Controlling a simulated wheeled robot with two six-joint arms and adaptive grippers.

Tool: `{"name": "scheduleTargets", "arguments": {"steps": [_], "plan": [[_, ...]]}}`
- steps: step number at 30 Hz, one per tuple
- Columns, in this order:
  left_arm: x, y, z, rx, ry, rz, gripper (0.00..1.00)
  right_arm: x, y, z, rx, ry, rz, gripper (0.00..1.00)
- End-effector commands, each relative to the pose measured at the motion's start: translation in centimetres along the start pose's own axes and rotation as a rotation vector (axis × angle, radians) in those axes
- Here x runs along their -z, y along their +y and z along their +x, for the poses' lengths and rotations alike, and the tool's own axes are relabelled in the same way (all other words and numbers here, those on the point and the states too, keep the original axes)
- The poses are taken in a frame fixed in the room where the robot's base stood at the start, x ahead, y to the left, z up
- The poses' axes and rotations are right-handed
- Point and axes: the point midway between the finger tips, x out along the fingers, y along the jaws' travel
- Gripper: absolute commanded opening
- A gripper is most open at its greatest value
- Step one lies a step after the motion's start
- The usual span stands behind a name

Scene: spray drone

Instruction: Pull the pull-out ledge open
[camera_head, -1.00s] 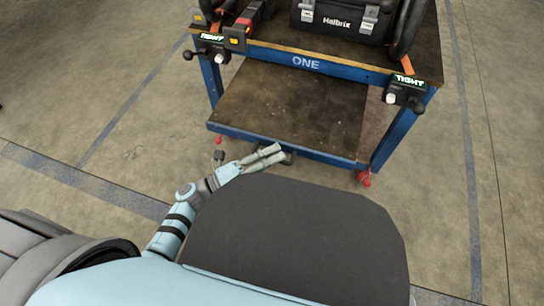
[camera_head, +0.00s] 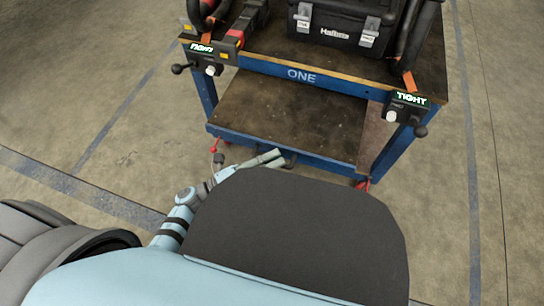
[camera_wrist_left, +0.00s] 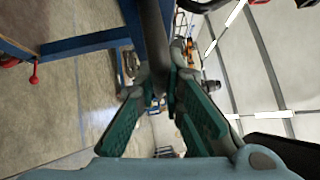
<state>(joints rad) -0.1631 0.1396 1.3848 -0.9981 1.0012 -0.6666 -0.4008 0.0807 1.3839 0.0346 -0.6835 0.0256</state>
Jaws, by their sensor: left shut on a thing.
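The blue cart (camera_head: 300,75) marked ONE stands ahead. Its lower brown board (camera_head: 290,110) lies under the worktop, with a blue front rail; I cannot tell surely whether this is the pull-out ledge. My left gripper (camera_head: 270,158) is low at that rail, partly hidden behind my dark body panel. A dark bar (camera_head: 288,160) shows beside its fingertips. In the left wrist view, the fingers (camera_wrist_left: 170,95) are shut on a dark round bar (camera_wrist_left: 155,35) running between them. My right gripper is not in view.
A black case (camera_head: 345,25) and dark hoses (camera_head: 415,40) sit on the worktop. Clamps lit TIGHT (camera_head: 205,48) (camera_head: 410,98) stick out at its front corners. Red casters (camera_head: 362,185) show below. The floor on both sides is clear.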

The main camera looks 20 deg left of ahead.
Motion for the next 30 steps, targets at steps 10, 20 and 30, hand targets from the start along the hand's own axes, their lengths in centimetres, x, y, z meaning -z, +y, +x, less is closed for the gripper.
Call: {"name": "scheduleTargets", "arguments": {"steps": [10, 20, 30], "plan": [[0.1, 0.3, 0.0, -0.008, 0.002, -0.001, 0.25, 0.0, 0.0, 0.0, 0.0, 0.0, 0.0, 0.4], [0.1, 0.3, -0.1, -0.007, 0.002, -0.002, 0.3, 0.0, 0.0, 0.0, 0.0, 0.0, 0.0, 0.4], [0.1, 0.4, -7.2, -0.013, 0.003, -0.002, 0.3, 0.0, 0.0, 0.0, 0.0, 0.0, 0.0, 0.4]]}}
